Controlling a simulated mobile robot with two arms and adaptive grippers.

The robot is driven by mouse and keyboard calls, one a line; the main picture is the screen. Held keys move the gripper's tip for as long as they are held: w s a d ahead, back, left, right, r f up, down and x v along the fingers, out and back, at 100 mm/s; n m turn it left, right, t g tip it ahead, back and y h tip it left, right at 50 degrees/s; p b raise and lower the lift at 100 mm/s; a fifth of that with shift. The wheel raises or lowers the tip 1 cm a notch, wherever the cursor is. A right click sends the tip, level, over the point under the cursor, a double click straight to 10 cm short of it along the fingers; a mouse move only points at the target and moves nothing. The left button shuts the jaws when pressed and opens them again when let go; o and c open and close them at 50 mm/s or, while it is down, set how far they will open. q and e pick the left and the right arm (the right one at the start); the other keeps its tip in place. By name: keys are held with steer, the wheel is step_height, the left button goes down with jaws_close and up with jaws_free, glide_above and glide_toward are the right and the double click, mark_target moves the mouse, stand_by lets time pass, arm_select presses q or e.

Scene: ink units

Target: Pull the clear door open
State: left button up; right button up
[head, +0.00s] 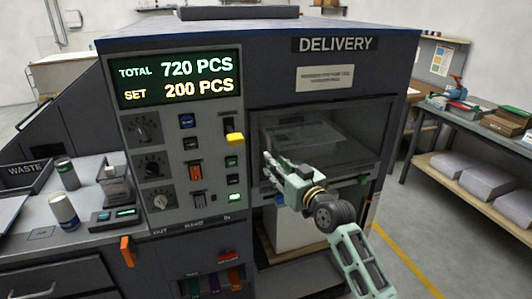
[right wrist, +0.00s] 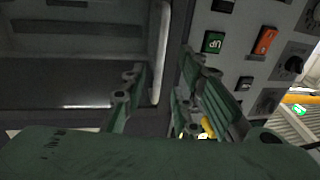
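The clear door (head: 345,137) covers the bay under the DELIVERY sign on the dark machine, and it looks shut. A pale, flat object shows dimly behind it. My right gripper (head: 269,170) is at the door's left edge, beside the control panel. In the right wrist view my right gripper (right wrist: 160,88) has its fingers spread apart. The door's light vertical handle bar (right wrist: 161,50) shows between them, and I see no finger closed on it. The clear door's dark pane (right wrist: 75,65) fills the left of that view. My left gripper is out of view.
The control panel (head: 178,165) with knobs, switches and a lit display is left of the door. A counter at left holds cans (head: 66,172) and a waste bin (head: 25,175). A workbench (head: 460,127) stands at right. Floor is free between it and the machine.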

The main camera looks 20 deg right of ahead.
steer(key=x, duration=0.5)
steer(key=shift+w+f+p, duration=0.15)
steer(key=shift+w+p, duration=0.15)
steer(key=shift+w, duration=0.1)
steer(key=c, duration=0.4)
jaws_close()
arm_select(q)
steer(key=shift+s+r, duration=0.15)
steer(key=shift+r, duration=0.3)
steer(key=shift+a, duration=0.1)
